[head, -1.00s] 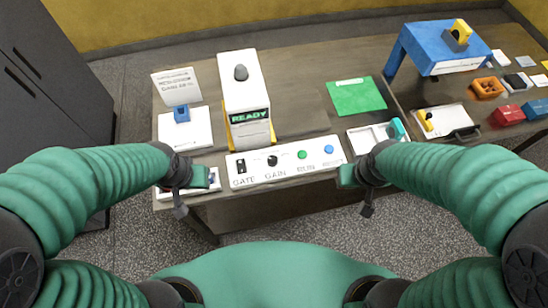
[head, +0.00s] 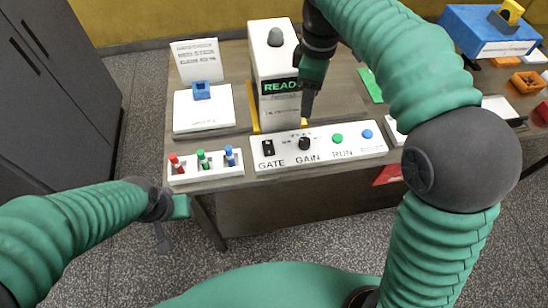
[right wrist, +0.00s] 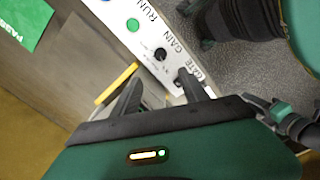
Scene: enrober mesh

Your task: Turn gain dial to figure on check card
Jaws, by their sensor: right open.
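The black gain dial (head: 304,144) sits on the white control panel (head: 375,151), above the word GAIN; its pointer setting is too small to read. It also shows in the right wrist view (right wrist: 161,54). The white check card (head: 196,62) stands upright at the back left; its figure is too blurred to read. My right gripper (head: 308,106) is above and slightly behind the dial, pointing down. In the right wrist view its fingers (right wrist: 160,88) are apart and empty, with the dial beyond them.
The panel also has a black gate switch (head: 268,147), a green button (head: 338,139) and a blue button (head: 367,134). The white READY tower (head: 270,65) stands close behind. A tray (head: 207,174) with red, green and blue pegs lies left. A blue stand (head: 490,35) is far right.

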